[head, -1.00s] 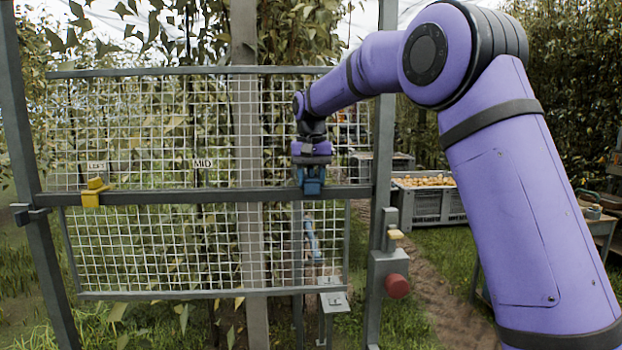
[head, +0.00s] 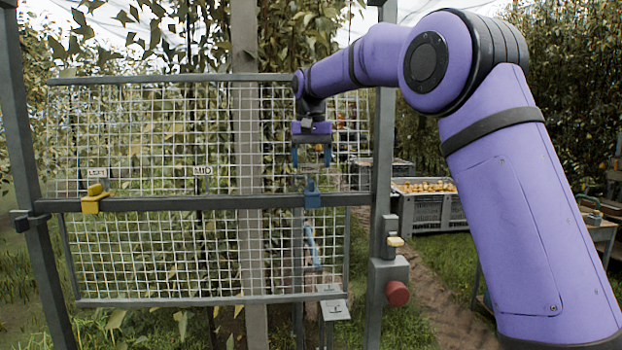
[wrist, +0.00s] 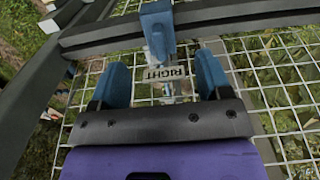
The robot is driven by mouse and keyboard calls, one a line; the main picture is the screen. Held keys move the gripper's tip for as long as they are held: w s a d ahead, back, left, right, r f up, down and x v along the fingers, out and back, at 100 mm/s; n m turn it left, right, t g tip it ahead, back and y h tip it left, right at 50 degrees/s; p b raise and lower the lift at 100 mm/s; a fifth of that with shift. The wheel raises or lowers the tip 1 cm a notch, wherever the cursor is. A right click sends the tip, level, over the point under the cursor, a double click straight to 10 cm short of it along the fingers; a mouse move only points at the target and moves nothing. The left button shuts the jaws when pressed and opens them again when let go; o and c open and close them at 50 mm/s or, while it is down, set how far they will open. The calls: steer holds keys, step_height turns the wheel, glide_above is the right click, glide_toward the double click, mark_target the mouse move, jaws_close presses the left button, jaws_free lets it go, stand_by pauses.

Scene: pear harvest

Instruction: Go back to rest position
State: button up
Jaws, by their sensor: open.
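My gripper (head: 311,155) is open and empty. It points down, just above a blue clip (head: 312,194) on the grey horizontal rail (head: 240,201) of the mesh gate. In the wrist view my blue fingers (wrist: 158,80) are spread apart, with the "RIGHT" label (wrist: 163,73) seen between them. The blue clip (wrist: 157,30) is on the rail beyond the fingertips and looks clear of them. A yellow clip (head: 94,199) sits on the same rail at the left, by the "LEFT" label.
The "MID" label (head: 203,171) hangs on the wire mesh. A grey post with a red knob (head: 397,293) stands right of the gate. A grey crate of fruit (head: 428,213) stands behind. Open grass and a dirt path lie at the right.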

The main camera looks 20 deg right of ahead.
step_height(320, 180, up, 3)
steer(key=shift+r, duration=0.2)
steer(key=shift+s+d+r, duration=0.1)
steer(key=shift+s+r, duration=0.2)
steer(key=shift+r, duration=0.15)
steer(key=s+d+n+t, duration=0.1)
steer(key=s+d, duration=0.1)
steer(key=s, duration=0.9)
steer(key=s+d+t, duration=0.2)
steer(key=s+d, duration=0.1)
steer(key=s, duration=0.8)
steer(key=s+d+f+t, duration=0.1)
steer(key=s+f, duration=0.6)
steer(key=s, duration=0.3)
steer(key=s+f+n+t, duration=0.1)
steer(key=s+f, duration=0.5)
steer(key=s, duration=0.4)
steer(key=shift+d+f, duration=0.4)
